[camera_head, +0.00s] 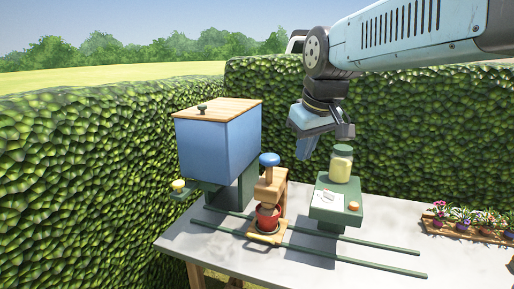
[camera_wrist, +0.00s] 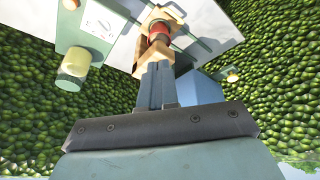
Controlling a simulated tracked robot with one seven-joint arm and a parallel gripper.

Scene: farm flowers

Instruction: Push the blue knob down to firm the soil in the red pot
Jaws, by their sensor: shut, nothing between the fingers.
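The blue knob (camera_head: 269,159) sits on top of a wooden press frame (camera_head: 277,185) in the head view. Below it, the red pot (camera_head: 267,219) stands on a wooden tray (camera_head: 267,238). My gripper (camera_head: 304,148) is shut and empty, pointing down, to the right of the knob in the picture and apart from it. In the wrist view my shut fingers (camera_wrist: 157,70) point toward the wooden press and the red pot (camera_wrist: 158,32). The knob cannot be made out there and may be hidden behind the fingers. The soil in the pot is not clearly visible.
Two green rails (camera_head: 340,257) run along the grey table (camera_head: 210,243). A blue bin (camera_head: 218,148) with a wooden lid stands left. A green stand (camera_head: 335,207) with a jar (camera_head: 341,165) stands right. A flower planter (camera_head: 470,226) lies far right. Hedges surround the table.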

